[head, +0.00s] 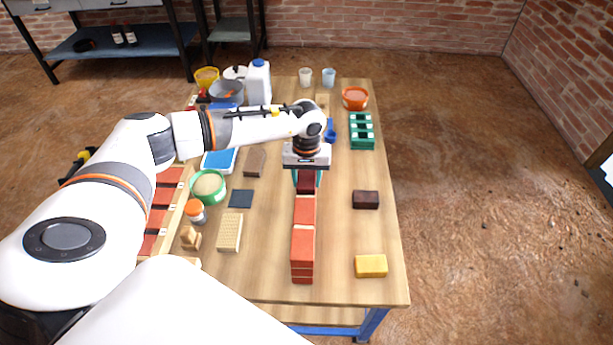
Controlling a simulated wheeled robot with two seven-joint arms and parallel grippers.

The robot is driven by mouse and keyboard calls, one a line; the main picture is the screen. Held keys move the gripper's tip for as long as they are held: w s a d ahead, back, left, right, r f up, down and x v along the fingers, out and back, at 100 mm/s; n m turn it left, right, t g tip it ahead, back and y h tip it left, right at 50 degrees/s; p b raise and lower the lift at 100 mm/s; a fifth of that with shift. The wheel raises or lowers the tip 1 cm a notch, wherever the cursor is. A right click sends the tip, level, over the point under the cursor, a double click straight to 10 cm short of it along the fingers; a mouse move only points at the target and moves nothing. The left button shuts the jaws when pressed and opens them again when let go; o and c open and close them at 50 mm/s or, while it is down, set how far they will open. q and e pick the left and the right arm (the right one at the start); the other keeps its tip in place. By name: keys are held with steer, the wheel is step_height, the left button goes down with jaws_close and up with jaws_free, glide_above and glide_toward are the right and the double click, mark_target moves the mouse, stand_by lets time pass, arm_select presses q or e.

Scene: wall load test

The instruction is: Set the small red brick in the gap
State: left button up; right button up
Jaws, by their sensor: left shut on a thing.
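A low wall of red bricks (303,242) runs away from me along the middle of the table. My left gripper (307,179) reaches in from the left and points down at the far end of the wall. Its teal fingers are shut on a small dark red brick (306,186), in line with the wall. I cannot tell whether this brick touches the wall or hangs just above it. The gripper and the brick hide the gap and what lies right behind. My right gripper is not in view.
A dark brown brick (366,199) and a yellow sponge (371,266) lie right of the wall. A green crate (362,131) and an orange bowl (355,98) stand farther back. Left are a green bowl (208,187), a beige block (230,232) and a white jug (259,82).

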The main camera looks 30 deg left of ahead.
mark_target(306, 178)
arm_select(q)
steer(key=shift+f+b, duration=0.15)
steer(key=shift+b, duration=0.15)
steer(key=o, duration=1.3)
steer(key=shift+r+p, duration=0.35)
steer(key=shift+p, duration=0.05)
steer(key=shift+r, duration=0.4)
step_height(306, 178, up, 11)
steer(key=shift+b, duration=0.5)
steer(key=shift+s, duration=0.1)
